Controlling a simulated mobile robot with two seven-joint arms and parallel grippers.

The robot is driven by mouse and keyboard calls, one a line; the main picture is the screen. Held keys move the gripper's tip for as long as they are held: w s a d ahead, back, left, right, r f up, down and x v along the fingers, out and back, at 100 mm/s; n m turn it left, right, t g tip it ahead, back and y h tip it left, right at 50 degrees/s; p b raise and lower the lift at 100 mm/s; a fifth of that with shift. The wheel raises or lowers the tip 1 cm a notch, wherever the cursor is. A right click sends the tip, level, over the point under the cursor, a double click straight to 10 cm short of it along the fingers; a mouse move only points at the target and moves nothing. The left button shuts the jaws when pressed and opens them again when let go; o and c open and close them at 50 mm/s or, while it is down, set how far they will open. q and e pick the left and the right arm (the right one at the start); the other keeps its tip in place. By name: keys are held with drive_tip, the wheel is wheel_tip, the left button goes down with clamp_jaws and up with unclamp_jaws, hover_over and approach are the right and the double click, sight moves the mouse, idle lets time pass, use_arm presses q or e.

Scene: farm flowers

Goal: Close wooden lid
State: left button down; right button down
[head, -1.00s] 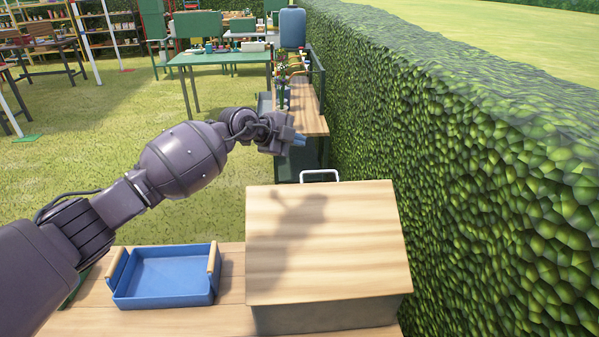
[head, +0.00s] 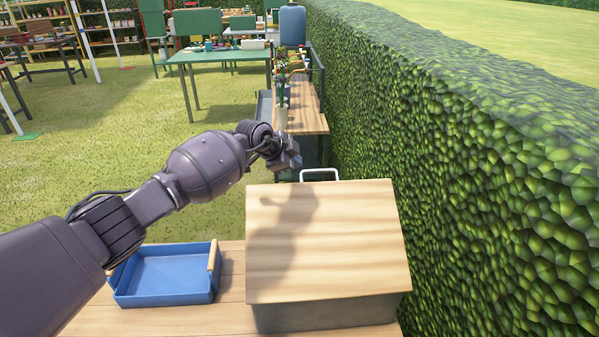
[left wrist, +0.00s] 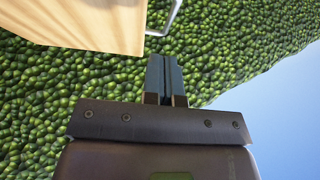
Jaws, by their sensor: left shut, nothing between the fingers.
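The wooden lid (head: 345,235) is a pale, flat board over a grey box (head: 325,316) on the table; I cannot tell its exact angle. A metal handle (head: 319,173) shows at its far edge. My left gripper (head: 293,163) is beyond the lid's far left corner, beside the handle in the picture and apart from the lid. In the left wrist view the two fingers (left wrist: 165,62) are together and empty, and the lid (left wrist: 85,22) and part of the handle (left wrist: 173,16) show above them. My right gripper is not in view.
A blue tray (head: 165,275) with wooden handles sits left of the box on the wooden table (head: 190,320). A tall hedge (head: 480,180) runs along the right. Farther back are a bench (head: 307,121) with a flower vase (head: 282,112) and a green table (head: 225,57).

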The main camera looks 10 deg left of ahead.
sight(303, 187)
use_arm(q)
drive_tip(key=x, duration=0.4)
drive_tip(key=shift+w+d+f, duration=0.1)
drive_tip(key=shift+d+f, duration=0.1)
drive_tip(key=shift+w+a+f+b, duration=0.25)
drive_tip(key=shift+w+f+b, duration=0.1)
drive_tip(key=shift+f, duration=0.3)
drive_tip(key=shift+w+a+f+b, duration=0.2)
drive_tip(key=shift+w+f+b, duration=0.15)
drive_tip(key=shift+f, duration=0.3)
drive_tip(key=shift+w+a+f, duration=0.15)
drive_tip(key=shift+w+f, duration=0.05)
drive_tip(key=shift+f, duration=0.2)
